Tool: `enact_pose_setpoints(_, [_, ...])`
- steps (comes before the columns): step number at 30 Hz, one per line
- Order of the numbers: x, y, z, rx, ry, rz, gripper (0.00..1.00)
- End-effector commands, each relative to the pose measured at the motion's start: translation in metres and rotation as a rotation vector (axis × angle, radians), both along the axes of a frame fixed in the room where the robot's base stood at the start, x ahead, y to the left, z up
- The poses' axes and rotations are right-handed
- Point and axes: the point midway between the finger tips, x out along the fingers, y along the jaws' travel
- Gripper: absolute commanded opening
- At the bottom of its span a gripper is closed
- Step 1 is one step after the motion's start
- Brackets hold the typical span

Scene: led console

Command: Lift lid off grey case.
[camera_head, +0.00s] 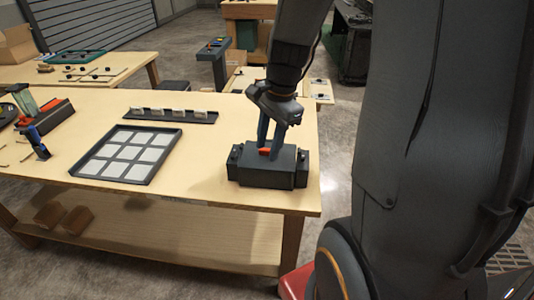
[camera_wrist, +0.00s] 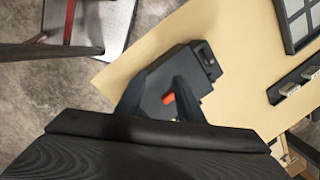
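The dark grey case (camera_head: 262,176) sits near the right front corner of the wooden table, with its lid (camera_head: 284,160) on top. A small orange piece (camera_head: 265,152) shows on the lid. My gripper (camera_head: 271,148) points down over the lid, fingers apart. In the wrist view the case (camera_wrist: 204,58) lies beyond my gripper (camera_wrist: 159,82), and the orange piece (camera_wrist: 168,98) appears between the two fingers, nearer the right one. I cannot tell whether the fingertips touch the lid. The fingers and palm hide part of the case in the wrist view.
A black tray of pale squares (camera_head: 84,168) lies left of the case. A dark rack with several small white pieces (camera_head: 172,115) stands behind it. Small tools and a blue item (camera_head: 36,142) are at the far left. The table's right edge is close to the case.

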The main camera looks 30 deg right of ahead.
Motion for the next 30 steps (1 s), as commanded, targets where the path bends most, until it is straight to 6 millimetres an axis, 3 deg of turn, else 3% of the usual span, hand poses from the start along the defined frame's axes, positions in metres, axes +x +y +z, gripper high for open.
enact_pose_setpoints(4, [0.02,-0.029,0.014,0.099,0.043,-0.422,0.34])
enact_pose_setpoints(10, [0.034,-0.049,0.022,0.177,0.083,-0.726,0.34])
enact_pose_setpoints(23, [0.042,-0.044,-0.01,0.191,0.093,-0.774,0.34])
enact_pose_setpoints(30, [0.049,-0.036,-0.038,0.191,0.094,-0.774,0.34])
